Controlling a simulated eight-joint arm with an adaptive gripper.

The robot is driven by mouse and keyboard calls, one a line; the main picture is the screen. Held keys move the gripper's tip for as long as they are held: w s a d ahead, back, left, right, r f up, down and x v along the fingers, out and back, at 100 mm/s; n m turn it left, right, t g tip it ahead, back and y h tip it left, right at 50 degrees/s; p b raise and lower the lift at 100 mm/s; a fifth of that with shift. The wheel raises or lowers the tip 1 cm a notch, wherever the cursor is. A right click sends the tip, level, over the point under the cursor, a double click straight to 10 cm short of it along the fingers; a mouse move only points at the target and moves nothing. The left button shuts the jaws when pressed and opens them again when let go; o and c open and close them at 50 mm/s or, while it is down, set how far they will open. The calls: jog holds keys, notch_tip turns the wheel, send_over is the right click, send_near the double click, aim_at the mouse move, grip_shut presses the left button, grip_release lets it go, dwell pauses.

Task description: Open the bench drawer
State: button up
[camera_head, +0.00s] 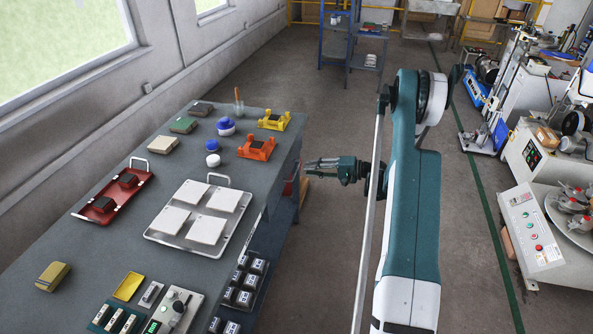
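The grey bench (110,225) runs along the left under the windows, with its right side facing my arm. A dark reddish front (288,188) shows in part on that side, below the top edge; it may be the drawer front, but its handle and how far it is open cannot be made out. My gripper (309,166) points left toward this side, near the bench edge. Its fingers are small and seen from above, so their opening and any contact with the drawer are unclear. I see nothing held in it.
Floor behind my gripper is clear; machines (540,150) stand far right.

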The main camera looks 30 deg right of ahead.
jog(key=shift+b+x, duration=0.5)
jog(key=shift+x, duration=3.2)
grip_shut()
